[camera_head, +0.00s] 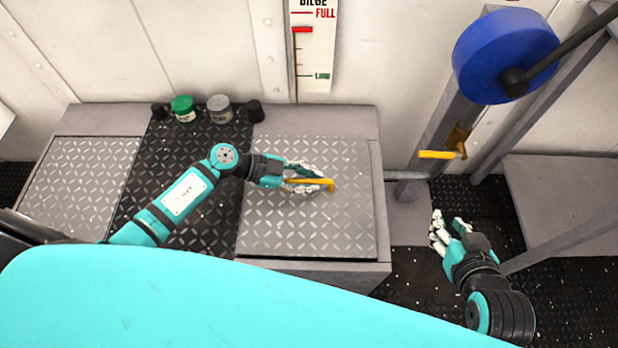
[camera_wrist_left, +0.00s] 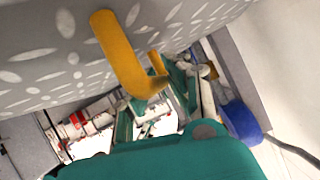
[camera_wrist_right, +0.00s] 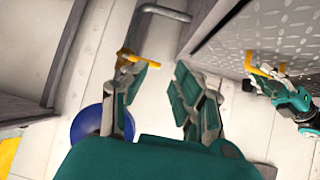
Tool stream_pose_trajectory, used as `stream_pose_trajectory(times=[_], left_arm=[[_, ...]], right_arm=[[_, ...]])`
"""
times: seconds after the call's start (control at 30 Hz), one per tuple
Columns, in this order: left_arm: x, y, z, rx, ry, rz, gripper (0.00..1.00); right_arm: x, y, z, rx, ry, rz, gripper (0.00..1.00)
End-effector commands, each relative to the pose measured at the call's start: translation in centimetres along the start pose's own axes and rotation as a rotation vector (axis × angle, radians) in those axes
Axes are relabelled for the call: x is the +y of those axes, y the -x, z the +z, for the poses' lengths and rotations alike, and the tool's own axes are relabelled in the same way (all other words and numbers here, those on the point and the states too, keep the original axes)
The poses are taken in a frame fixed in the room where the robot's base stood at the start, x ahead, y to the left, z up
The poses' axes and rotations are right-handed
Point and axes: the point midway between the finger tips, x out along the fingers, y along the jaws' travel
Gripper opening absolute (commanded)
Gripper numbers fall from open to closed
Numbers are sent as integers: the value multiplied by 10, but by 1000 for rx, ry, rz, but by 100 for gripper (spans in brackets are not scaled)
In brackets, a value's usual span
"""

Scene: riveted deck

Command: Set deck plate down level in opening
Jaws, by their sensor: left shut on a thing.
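The deck plate (camera_head: 300,225) is a grey treaded square over the right part of the raised bench. Its yellow handle (camera_head: 318,183) stands up from its top. My left gripper (camera_head: 305,180) is shut on this handle; the left wrist view also shows the handle (camera_wrist_left: 120,55) beside the fingers. The opening is hidden under the plate, and I cannot tell whether a gap remains beneath it. The plate looks about level. The right wrist view shows the plate (camera_wrist_right: 265,35) from the side. My right gripper (camera_head: 447,225) is open and empty, off the bench's right side.
Another grey treaded plate (camera_head: 80,180) lies at the bench's left end, with a dark treaded strip (camera_head: 150,185) between. A green-lidded jar (camera_head: 184,108) and a grey-lidded jar (camera_head: 220,109) stand at the back. A blue wheel (camera_head: 490,60) and yellow lever (camera_head: 438,154) are at right.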

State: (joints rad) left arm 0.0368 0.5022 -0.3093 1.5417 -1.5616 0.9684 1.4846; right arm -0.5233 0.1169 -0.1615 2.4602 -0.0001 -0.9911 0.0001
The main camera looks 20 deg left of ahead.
Motion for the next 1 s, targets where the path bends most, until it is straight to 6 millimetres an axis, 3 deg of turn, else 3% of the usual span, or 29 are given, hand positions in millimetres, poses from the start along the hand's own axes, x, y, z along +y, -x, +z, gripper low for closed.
stream_pose_trajectory(times=[1.0], left_arm=[[-2, 0, -3, 2, -3, -3, 0]], right_arm=[[2, 8, 27, -136, -3, 5, 29]])
